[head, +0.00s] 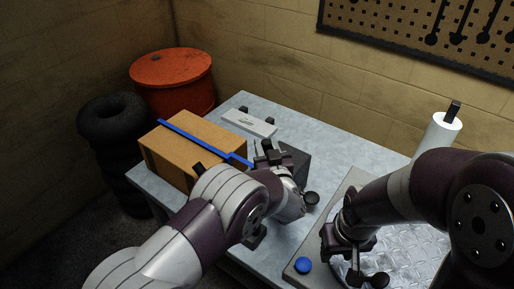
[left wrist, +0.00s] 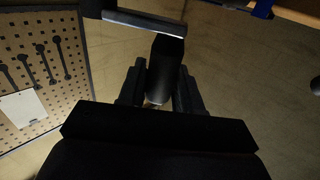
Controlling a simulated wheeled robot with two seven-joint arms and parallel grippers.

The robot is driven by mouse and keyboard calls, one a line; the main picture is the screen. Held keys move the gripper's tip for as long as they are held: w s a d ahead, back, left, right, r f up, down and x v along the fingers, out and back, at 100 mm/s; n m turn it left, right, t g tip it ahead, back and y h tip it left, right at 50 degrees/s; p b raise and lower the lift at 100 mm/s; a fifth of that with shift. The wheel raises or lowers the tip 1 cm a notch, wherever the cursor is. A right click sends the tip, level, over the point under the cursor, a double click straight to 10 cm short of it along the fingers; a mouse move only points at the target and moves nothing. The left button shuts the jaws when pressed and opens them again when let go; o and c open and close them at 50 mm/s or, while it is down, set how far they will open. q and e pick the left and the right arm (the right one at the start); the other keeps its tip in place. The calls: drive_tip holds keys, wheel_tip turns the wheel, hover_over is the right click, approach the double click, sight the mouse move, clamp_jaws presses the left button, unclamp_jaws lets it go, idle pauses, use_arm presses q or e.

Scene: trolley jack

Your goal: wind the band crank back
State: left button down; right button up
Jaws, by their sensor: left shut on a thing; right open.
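An orange-brown box (head: 190,145) sits on the table with a blue band (head: 195,137) across its top. My left gripper (head: 266,152) is at the right end of the band. In the left wrist view, my left gripper (left wrist: 158,100) is shut on a black crank handle (left wrist: 167,65), with a grey bar (left wrist: 145,23) at the handle's far end. A bit of blue (left wrist: 263,8) shows at that view's top right. In the head view the crank is mostly hidden by my gripper. My right gripper (head: 347,246) is open, low over the grey plate at the right.
A dark block (head: 296,160) stands just right of my left gripper. A pale labelled bar (head: 248,122) lies behind the box. A blue button (head: 303,265) is on the grey plate (head: 322,222). A white cylinder (head: 438,135) stands at the right. A red drum (head: 172,80) and black tyres (head: 112,120) flank the table.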

use_arm(q)
drive_tip(key=n+g+y, duration=0.1)
drive_tip(key=y, duration=0.1)
drive_tip(key=s+d+n+y+b, duration=0.1)
drive_tip(key=n+y, duration=0.1)
drive_tip(key=s+n+g+y+b, duration=0.1)
drive_tip(key=y, duration=0.1)
drive_tip(key=shift+d+f+g, duration=0.1)
drive_tip(key=shift+d+g, duration=0.1)
drive_tip(key=shift+g, duration=0.1)
drive_tip(key=shift+s+d+n+g+y+b, duration=0.2)
drive_tip(key=shift+n+g+y+b, duration=0.3)
drive_tip(key=shift+n+y, duration=0.4)
drive_tip(key=shift+r, duration=0.2)
drive_tip(key=c, duration=0.9)
unclamp_jaws()
